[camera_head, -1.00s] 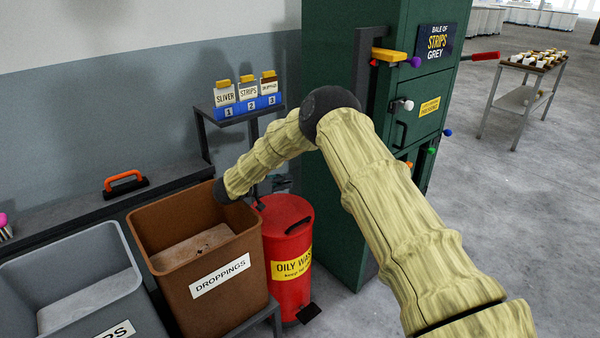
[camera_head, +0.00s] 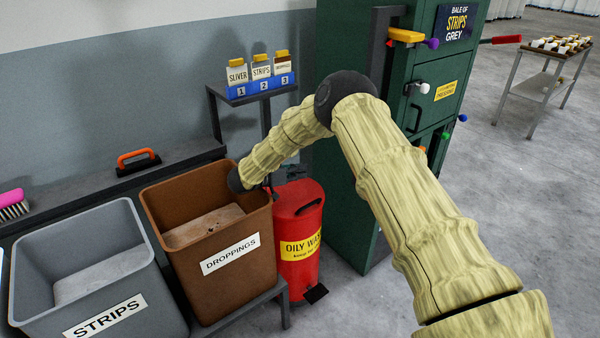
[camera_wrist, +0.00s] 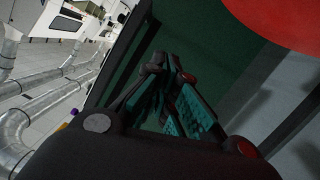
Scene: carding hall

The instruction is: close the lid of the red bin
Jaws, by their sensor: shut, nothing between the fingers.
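The red bin (camera_head: 298,268) stands on the floor between the brown bin and the green cabinet, with a yellow "OILY WASTE" label and a black pedal. Its red lid (camera_head: 290,203), with a black handle, appears to lie flat over the top; I cannot tell if it is fully seated. My gripper (camera_head: 292,172) is mostly hidden behind my arm, just above and behind the lid. In the wrist view my gripper (camera_wrist: 170,68) is shut and empty, with a red rounded surface, probably the lid (camera_wrist: 285,20), at upper right. I cannot tell whether they touch.
A brown "DROPPINGS" bin (camera_head: 222,279) and a grey "STRIPS" bin (camera_head: 130,262) stand to the left. The green cabinet (camera_head: 348,190) is close on the right. Open floor lies farther right.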

